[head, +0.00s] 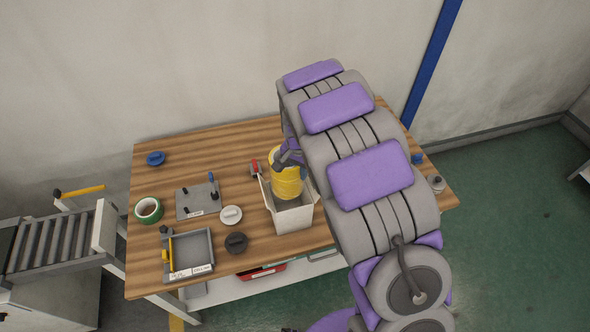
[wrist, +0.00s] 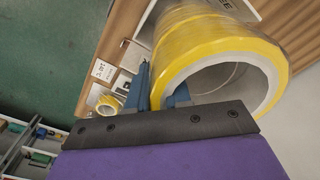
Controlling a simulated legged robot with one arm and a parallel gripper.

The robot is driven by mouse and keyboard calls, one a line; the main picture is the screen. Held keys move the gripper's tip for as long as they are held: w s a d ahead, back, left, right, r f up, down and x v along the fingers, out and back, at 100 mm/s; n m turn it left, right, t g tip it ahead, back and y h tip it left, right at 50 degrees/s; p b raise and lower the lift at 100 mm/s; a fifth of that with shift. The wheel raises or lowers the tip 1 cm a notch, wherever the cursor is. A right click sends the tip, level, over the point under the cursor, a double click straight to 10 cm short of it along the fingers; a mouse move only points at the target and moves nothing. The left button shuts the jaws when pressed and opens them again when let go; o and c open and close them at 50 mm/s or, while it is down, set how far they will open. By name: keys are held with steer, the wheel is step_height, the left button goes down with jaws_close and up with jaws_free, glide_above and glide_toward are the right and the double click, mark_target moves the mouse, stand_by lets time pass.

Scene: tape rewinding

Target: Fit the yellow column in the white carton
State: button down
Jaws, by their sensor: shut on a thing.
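The yellow column (head: 286,178) is a thick yellow roll with a pale hollow core. It stands roughly upright at the mouth of the white carton (head: 292,219), with its lower part inside or just behind the carton's front wall. I cannot tell how deep it sits. In the wrist view the yellow column (wrist: 208,50) is large, its hollow end facing the camera. My gripper (wrist: 160,98) is shut on its wall, with blue-grey fingers at the near rim. The head view shows my gripper (head: 288,156) at the column's top, partly hidden by my arm.
Left of the carton lie a white disc (head: 231,215), a dark disc (head: 236,242), a grey peg plate (head: 197,202), a green tape roll (head: 148,210) and a grey tray (head: 189,254). A blue disc (head: 156,158) lies far left.

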mark_target(300, 192)
steer(key=shift+a+f+b, duration=0.1)
steer(key=shift+f+b, duration=0.2)
steer(key=shift+f, duration=1.3)
steer(key=f, duration=0.2)
steer(key=d+f+b, duration=0.1)
steer(key=f, duration=0.1)
steer(key=shift+f, duration=0.6)
steer(key=shift+s+a+f+b, duration=0.1)
steer(key=shift+f+b, duration=0.05)
steer(key=shift+f, duration=0.35)
steer(key=shift+s+a+f+b, duration=0.1)
steer(key=shift+f+b, duration=0.05)
steer(key=shift+f, duration=0.35)
steer(key=shift+d+f, duration=0.15)
steer(key=shift+f, duration=0.05)
